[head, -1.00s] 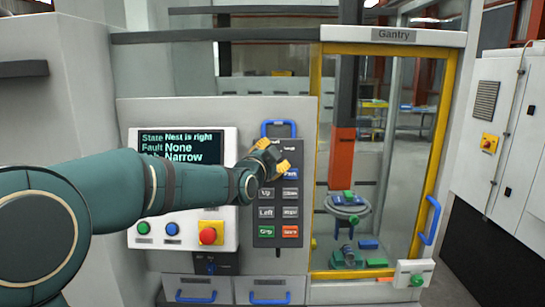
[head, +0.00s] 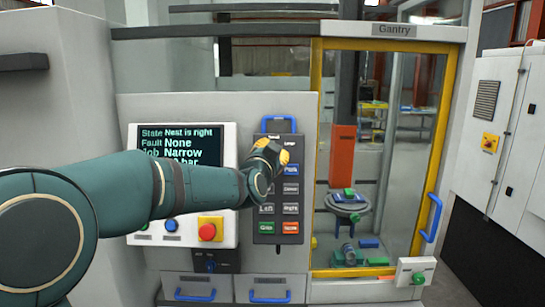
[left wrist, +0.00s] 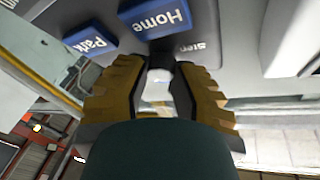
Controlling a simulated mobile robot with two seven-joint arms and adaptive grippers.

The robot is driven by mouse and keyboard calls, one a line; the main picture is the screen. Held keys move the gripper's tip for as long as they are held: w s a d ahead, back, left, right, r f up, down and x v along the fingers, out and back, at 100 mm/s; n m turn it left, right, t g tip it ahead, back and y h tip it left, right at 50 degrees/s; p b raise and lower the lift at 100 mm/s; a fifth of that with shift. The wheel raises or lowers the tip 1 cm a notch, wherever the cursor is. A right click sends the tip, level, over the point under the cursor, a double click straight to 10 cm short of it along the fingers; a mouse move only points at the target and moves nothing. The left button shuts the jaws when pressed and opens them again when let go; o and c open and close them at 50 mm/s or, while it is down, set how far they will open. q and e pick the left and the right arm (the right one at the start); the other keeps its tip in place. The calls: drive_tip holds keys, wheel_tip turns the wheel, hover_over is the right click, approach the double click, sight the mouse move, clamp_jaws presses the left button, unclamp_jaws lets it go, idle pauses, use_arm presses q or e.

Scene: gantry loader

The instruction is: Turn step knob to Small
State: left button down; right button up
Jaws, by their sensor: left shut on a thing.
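The grey control pendant (head: 278,226) hangs in the middle of the head view, with button rows and small labels along its top. My left gripper (head: 271,154) is at its upper part and hides the step knob there. The knob's pointer direction cannot be read. The blue Home button (left wrist: 155,17) and blue Park button (left wrist: 90,35) lie just beyond the fingers. My right gripper is not in view.
A status screen (head: 178,137) reads "Nest is right", Fault None, Job Narrow; my arm covers its lower part. A red emergency button (head: 207,232) sits left of the pendant. A yellow-framed gantry door (head: 318,180) stands right of it.

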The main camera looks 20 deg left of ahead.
use_arm(q)
drive_tip(key=n+y, duration=0.1)
drive_tip(key=n, duration=0.2)
drive_tip(key=n+y, duration=0.2)
drive_tip(key=n, duration=0.1)
drive_tip(key=shift+d+t, duration=0.1)
drive_tip(key=shift+t, duration=0.2)
drive_tip(key=n+y, duration=0.1)
drive_tip(key=n, duration=0.2)
drive_tip(key=n+g+y, duration=0.1)
drive_tip(key=n+y, duration=0.1)
drive_tip(key=n, duration=0.1)
drive_tip(key=shift+r+y, duration=0.15)
drive_tip(key=shift+y, duration=0.15)
drive_tip(key=shift+r+n, duration=0.1)
drive_tip(key=shift+n, duration=0.4)
drive_tip(key=c, duration=0.7)
unclamp_jaws()
drive_tip(key=shift+w, duration=0.1)
drive_tip(key=shift+f, duration=0.2)
drive_tip(key=v, duration=1.2)
drive_tip(key=shift+d, duration=0.15)
